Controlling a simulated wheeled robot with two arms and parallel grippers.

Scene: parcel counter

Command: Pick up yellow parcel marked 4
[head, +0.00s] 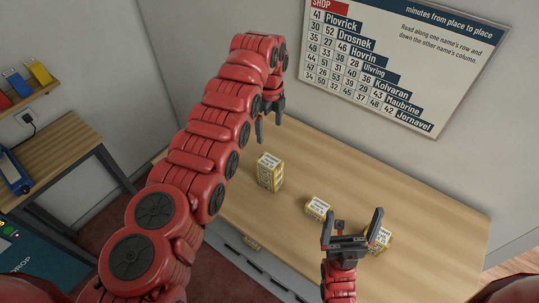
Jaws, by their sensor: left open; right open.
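Several yellow-and-white parcels are in the head view, and I cannot make out a 4 on any of them. A tall one, or a stack, (269,173) stands at the middle left of the wooden counter. A small parcel (317,208) lies to its right. Another parcel (381,238) is partly hidden behind my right gripper (352,220), which is open with nothing between its fingers. My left gripper (270,122) is open and empty, above the back left of the counter, behind the tall parcel and apart from it.
The counter (430,235) is bare at the right and back. A distance board (395,65) hangs on the back wall. A side desk (50,155) and a shelf (25,98) with coloured items are at the left.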

